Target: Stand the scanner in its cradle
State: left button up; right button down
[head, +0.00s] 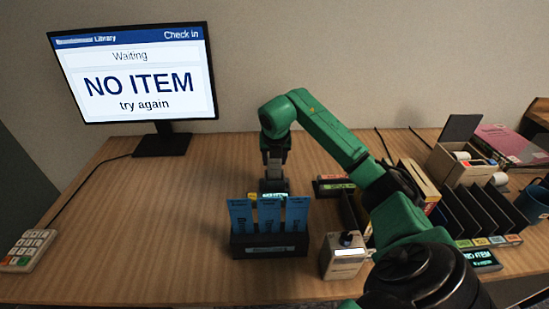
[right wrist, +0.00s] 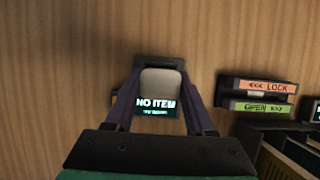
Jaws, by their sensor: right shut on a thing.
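My right gripper (head: 273,160) points down over the middle of the table, behind a dark holder of blue cards. It is shut on a pale grey, rounded thing that looks like the scanner (right wrist: 160,84). A small lit display reading NO ITEM (right wrist: 156,106) shows at its lower end in the right wrist view. The display also shows in the head view, partly behind the blue cards. A dark edge surrounds the top of the scanner in the wrist view; I cannot tell whether it is the cradle. I cannot tell whether the scanner touches the table. My left gripper is not in view.
The card holder (head: 268,246) and a pale box with a dark top fitting (head: 343,262) stand in front. LOCK and OPEN strips (right wrist: 266,86), dark sorter slots (head: 474,212) and a beige box lie right. A monitor (head: 136,72) stands back left. The left table is mostly clear.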

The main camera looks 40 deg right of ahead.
jog(key=shift+f+b, duration=0.3)
jog(key=shift+f, duration=0.15)
dwell(0.3)
jog(key=shift+c, duration=0.8)
grip_release()
jog(key=v, duration=1.4)
jog(key=shift+r, duration=0.25)
jog(key=shift+s+a, duration=0.1)
